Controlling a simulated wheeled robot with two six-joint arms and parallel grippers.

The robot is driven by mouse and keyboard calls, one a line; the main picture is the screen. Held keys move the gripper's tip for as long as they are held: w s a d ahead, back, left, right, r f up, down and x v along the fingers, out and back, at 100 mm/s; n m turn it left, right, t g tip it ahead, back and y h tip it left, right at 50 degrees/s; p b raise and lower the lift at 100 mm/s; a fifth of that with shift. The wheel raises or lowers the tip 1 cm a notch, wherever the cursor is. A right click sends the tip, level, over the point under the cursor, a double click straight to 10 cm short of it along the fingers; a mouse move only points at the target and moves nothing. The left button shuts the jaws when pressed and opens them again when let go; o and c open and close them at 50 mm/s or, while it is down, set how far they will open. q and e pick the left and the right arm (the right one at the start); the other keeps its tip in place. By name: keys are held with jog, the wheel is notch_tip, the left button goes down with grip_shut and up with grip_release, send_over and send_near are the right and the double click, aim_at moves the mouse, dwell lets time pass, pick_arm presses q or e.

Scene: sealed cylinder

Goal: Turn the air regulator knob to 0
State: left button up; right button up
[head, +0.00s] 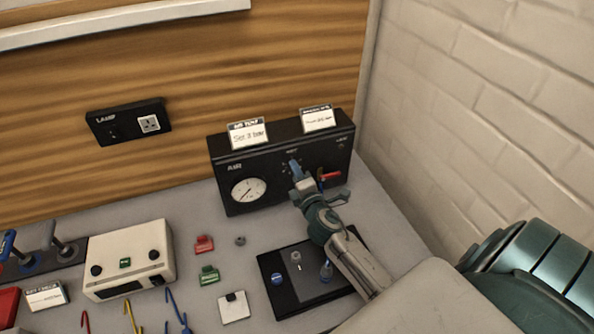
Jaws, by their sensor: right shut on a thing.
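The black air panel (225,168) stands against the wooden back wall, with a round white gauge (248,190) on its left front. The air regulator knob (295,168), blue where it shows, is on the panel's front right of the gauge. My right gripper (299,180) reaches up from the lower right and is shut on the knob. The fingers hide most of the knob and its scale, so its setting cannot be read. A red lever (330,176) is on the panel just right of my gripper. My left gripper is not in view.
Two white cards (248,134) stand on the panel's top. A black tray (272,262) with small parts lies under my right arm. A cream box (130,255) and red and green clips (209,274) are to the left. A brick wall (480,90) bounds the right.

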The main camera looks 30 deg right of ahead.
jog(key=n, duration=0.5)
jog(key=shift+f+n, duration=0.1)
jog(key=shift+n, duration=0.2)
dwell(0.5)
jog(key=o, duration=1)
jog(key=shift+c, duration=0.2)
jog(key=shift+s, duration=0.1)
jog(key=b+v, duration=0.3)
jog(key=v, duration=0.7)
jog(key=shift+s+a+b, duration=0.2)
jog(key=shift+s+b, duration=0.1)
